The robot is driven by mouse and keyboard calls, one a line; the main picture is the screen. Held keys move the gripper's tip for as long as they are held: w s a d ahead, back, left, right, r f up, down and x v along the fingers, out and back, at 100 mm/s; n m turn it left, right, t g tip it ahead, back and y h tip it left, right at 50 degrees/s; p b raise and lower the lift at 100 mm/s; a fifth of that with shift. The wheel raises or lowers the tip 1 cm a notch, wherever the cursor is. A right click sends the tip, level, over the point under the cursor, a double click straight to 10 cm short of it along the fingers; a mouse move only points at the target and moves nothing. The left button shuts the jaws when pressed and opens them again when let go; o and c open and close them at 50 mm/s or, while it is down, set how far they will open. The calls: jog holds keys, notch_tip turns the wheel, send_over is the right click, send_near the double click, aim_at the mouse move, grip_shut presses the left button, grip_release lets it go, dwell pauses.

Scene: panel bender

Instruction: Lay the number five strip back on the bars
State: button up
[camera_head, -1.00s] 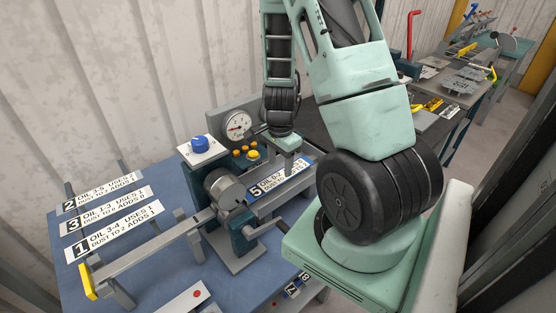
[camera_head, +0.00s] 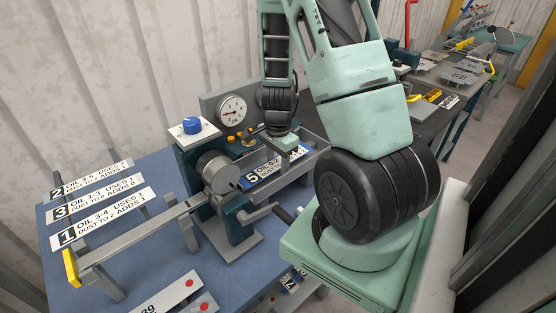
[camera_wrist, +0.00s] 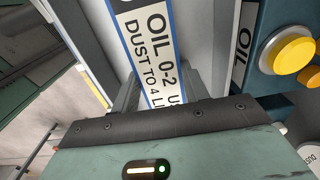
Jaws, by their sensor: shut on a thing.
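The number five strip (camera_head: 262,174) is white with a blue edge. It lies in or just above the grey trough at the right side of the bender's roller (camera_head: 219,170). My gripper (camera_head: 283,146) is above its right part and shut on it. In the wrist view the strip (camera_wrist: 150,40) runs up from between my fingers (camera_wrist: 155,92), reading "OIL 0-2"; its lower end is hidden by my gripper. Strips two (camera_head: 92,179), three (camera_head: 105,198) and one (camera_head: 97,221) lie side by side on the grey bars (camera_head: 109,279) at the left.
A long grey arm with a yellow end (camera_head: 71,267) reaches left from the roller. A dial gauge (camera_head: 232,109), blue knob (camera_head: 192,125) and crank handle (camera_head: 284,214) surround the machine. A plate with red buttons (camera_head: 178,294) lies in front.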

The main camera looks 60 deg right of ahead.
aim_at(276, 162)
jog(key=shift+w+r+p, duration=0.15)
jog(key=shift+r+p, duration=1.2)
jog(key=shift+p, duration=0.35)
jog(key=shift+w+r+p, duration=0.1)
jog(key=shift+r+p, duration=1.2)
jog(key=shift+p, duration=0.35)
jog(key=shift+r+p, duration=0.35)
jog(key=shift+r, duration=0.1)
jog(key=shift+f, duration=0.1)
